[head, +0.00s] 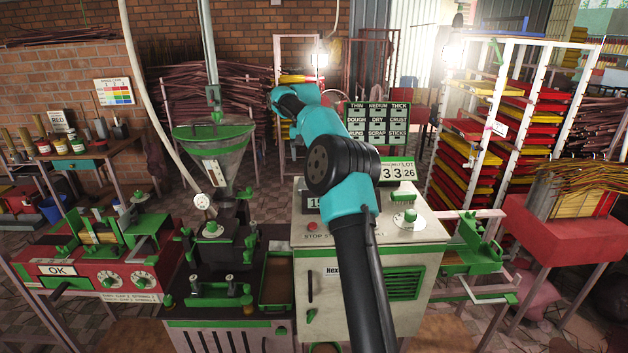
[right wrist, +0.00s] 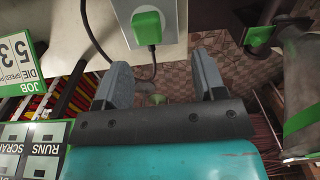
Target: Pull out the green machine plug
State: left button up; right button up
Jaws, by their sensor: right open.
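The green plug (right wrist: 147,28) sits in a grey socket plate at the top of the right wrist view, with a dark cable curving from it. My right gripper (right wrist: 161,62) is open, its two grey fingers apart and nothing between them. The plug shows beyond the fingertips, a little left of the middle of the gap, and looks clear of both fingers. In the head view my teal right arm rises past the front of the cream machine (head: 322,262), and I cannot make out the plug there. My left gripper is not in view.
A hopper machine with a green-lidded funnel (head: 212,160) stands left of the cream machine. The job sign (head: 397,172) and green-framed board (head: 377,125) are close to the arm. A red machine (head: 85,262) is at left, racks of trays (head: 480,130) at right.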

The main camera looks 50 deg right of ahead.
jog(key=shift+s+d+r, duration=0.5)
jog(key=shift+s+r, duration=0.05)
jog(key=shift+s, duration=0.1)
jog(key=shift+f, duration=0.1)
jog(key=shift+f, duration=4.45)
jog(key=shift+c, duration=0.5)
grip_shut()
jog(key=shift+r, duration=0.4)
